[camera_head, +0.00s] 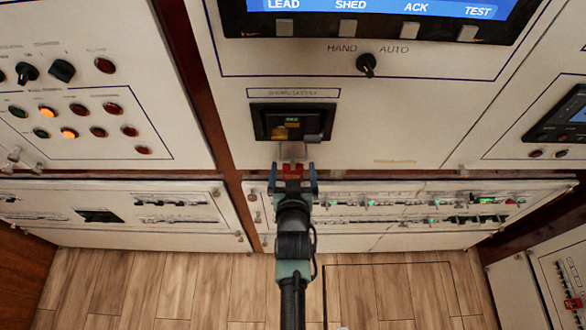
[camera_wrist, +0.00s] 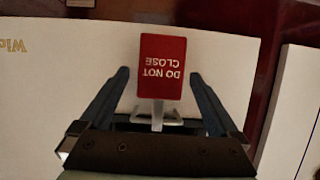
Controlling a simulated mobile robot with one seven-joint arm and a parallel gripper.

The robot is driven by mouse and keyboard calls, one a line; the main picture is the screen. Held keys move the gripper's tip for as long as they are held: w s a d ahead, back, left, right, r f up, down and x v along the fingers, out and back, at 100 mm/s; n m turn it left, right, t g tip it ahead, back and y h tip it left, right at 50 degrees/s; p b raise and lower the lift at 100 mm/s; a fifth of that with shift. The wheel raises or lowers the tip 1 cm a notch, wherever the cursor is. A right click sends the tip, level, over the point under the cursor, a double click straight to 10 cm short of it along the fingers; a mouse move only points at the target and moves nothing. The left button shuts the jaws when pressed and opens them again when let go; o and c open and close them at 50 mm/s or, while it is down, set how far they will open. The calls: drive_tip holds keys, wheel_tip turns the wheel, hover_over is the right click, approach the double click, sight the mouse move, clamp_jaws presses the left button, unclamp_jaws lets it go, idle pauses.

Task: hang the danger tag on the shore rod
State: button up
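The danger tag (camera_wrist: 162,67) is a red card reading DO NOT CLOSE, upside down in the wrist view. In the head view the red tag (camera_head: 292,170) sits just below the shore supply breaker (camera_head: 291,122). My gripper (camera_wrist: 160,75) is open, with one finger on each side of the tag and a gap at both sides. In the head view my gripper (camera_head: 292,173) is at the panel under the breaker.
A HAND/AUTO knob (camera_head: 366,65) is above right of the breaker. A lower panel (camera_head: 380,238) with several small switches lies below my gripper. A panel with lamps and knobs (camera_head: 80,128) stands at left. The wooden floor (camera_head: 180,285) is clear.

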drive_tip(key=b+v, duration=0.2)
drive_tip(key=v, duration=1.1)
drive_tip(key=w+r+t, duration=0.2)
drive_tip(key=w+r, duration=0.1)
drive_tip(key=r, duration=0.7)
drive_tip(key=w+r+t, duration=0.2)
drive_tip(key=w+r, duration=0.1)
drive_tip(key=r, duration=0.8)
drive_tip(key=w+r+t, duration=0.2)
drive_tip(key=w+r, duration=0.1)
drive_tip(key=r, duration=0.7)
drive_tip(key=shift+w+d+r+t, duration=0.15)
drive_tip(key=shift+w+r+t, duration=0.15)
drive_tip(key=shift+r+t, duration=0.1)
drive_tip(key=s+r+t, duration=0.3)
drive_tip(key=s+r, duration=0.3)
drive_tip(key=r, duration=0.8)
drive_tip(key=s+r+t+b, duration=0.1)
drive_tip(key=s+r+t, duration=0.3)
drive_tip(key=r, duration=0.9)
drive_tip(key=shift+s+r, duration=0.4)
drive_tip(key=shift+s, duration=0.65)
drive_tip(key=shift+c, duration=0.4)
